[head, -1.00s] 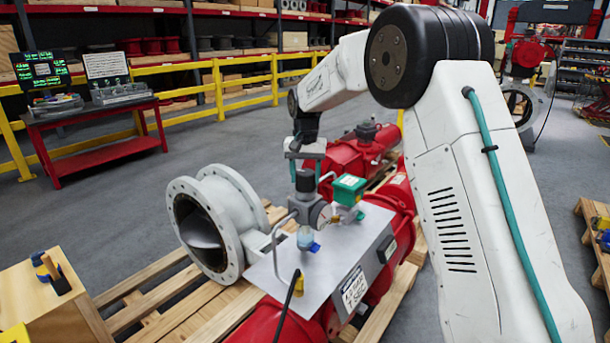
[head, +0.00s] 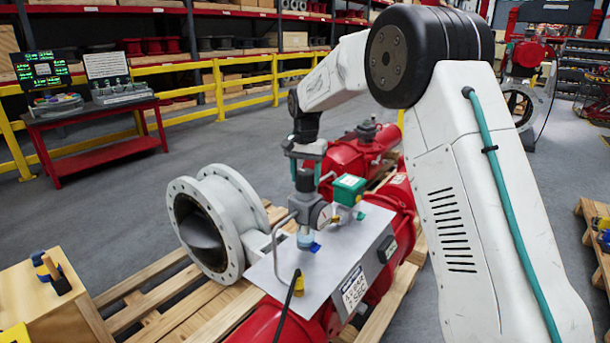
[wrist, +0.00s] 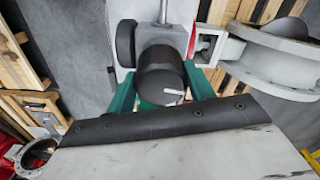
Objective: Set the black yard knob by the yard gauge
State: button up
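The black knob (head: 305,180) sits on top of the grey regulator (head: 309,212) on the metal plate of the red actuator. My gripper (head: 305,163), with green fingers, points down just over it. In the wrist view the knob (wrist: 162,75) lies between the two fingers of my gripper (wrist: 160,88), and a short white mark shows on its end face. One finger is on each side of it, close in; I cannot tell whether both touch. A dark round body (wrist: 125,42) beside the knob may be the gauge; its dial face is hidden.
A green box (head: 349,189) stands right of the regulator. A bent pipe (head: 280,238) is on its left. A grey flanged valve (head: 208,222) lies left on the pallet. A wooden block (head: 50,300) is at front left; a red table (head: 103,120) stands behind.

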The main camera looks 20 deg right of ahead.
aim_at(305, 172)
jog(key=o, duration=0.4)
notch_tip(305, 172, up, 8)
jog(key=shift+f, duration=0.1)
dwell(0.5)
